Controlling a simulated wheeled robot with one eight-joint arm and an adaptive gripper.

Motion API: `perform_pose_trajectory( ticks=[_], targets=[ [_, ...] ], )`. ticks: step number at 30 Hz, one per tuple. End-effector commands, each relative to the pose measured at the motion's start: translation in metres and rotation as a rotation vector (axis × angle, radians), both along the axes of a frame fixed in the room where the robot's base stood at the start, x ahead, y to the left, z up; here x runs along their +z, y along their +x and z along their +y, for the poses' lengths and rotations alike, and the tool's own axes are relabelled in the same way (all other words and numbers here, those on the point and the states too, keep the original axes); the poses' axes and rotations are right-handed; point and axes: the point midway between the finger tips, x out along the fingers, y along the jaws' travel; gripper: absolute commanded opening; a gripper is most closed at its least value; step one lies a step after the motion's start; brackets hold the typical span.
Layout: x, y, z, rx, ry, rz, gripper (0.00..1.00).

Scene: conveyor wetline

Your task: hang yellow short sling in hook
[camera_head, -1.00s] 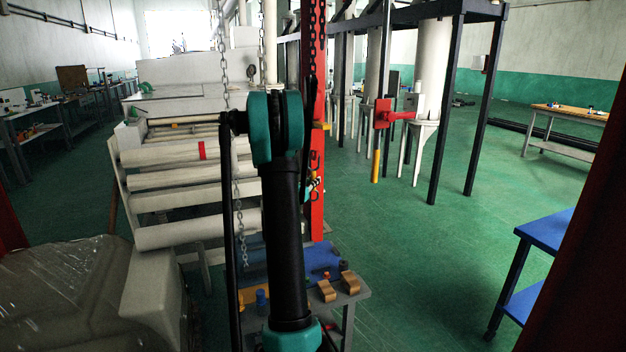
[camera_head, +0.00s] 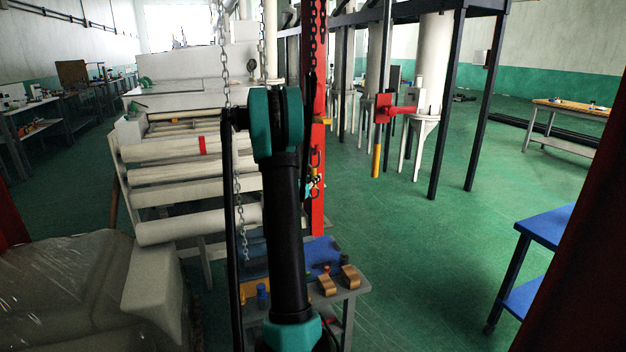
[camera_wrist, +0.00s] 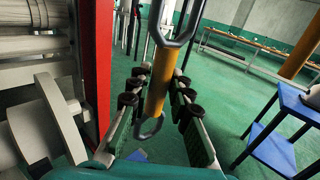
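A short yellow sling (camera_wrist: 158,85) with a grey metal loop at each end shows upright in the wrist view. Its upper loop (camera_wrist: 185,30) runs out of the top of the picture, so what holds it there is hidden. My gripper (camera_wrist: 160,88) has its fingers apart, one on each side of the sling, with visible gaps beside it. In the head view my arm hides most of this area; a small part by the red post (camera_head: 318,215) may be my gripper. Dark hook shapes (camera_head: 316,160) show on the post, partly hidden.
A bench with a blue top (camera_head: 325,250) and bronze blocks (camera_head: 350,277) stands below my arm. A conveyor with rollers (camera_head: 190,172) is at left. A yellow cylinder (camera_head: 376,162) hangs below a red bracket (camera_head: 384,108). A blue table (camera_head: 545,220) stands right, with open green floor between.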

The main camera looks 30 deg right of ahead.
Motion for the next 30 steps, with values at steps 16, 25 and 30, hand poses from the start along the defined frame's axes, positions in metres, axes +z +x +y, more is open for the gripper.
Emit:
perform_pose_trajectory(
  ticks=[16, 25, 30],
  targets=[
    [0.000, -0.002, 0.005, 0.001, 0.000, 0.000, 0.41],
    [0.000, -0.025, 0.052, 0.003, 0.000, 0.000, 0.41],
    [0.000, -0.041, 0.080, 0.003, 0.000, 0.000, 0.41]
  ],
)
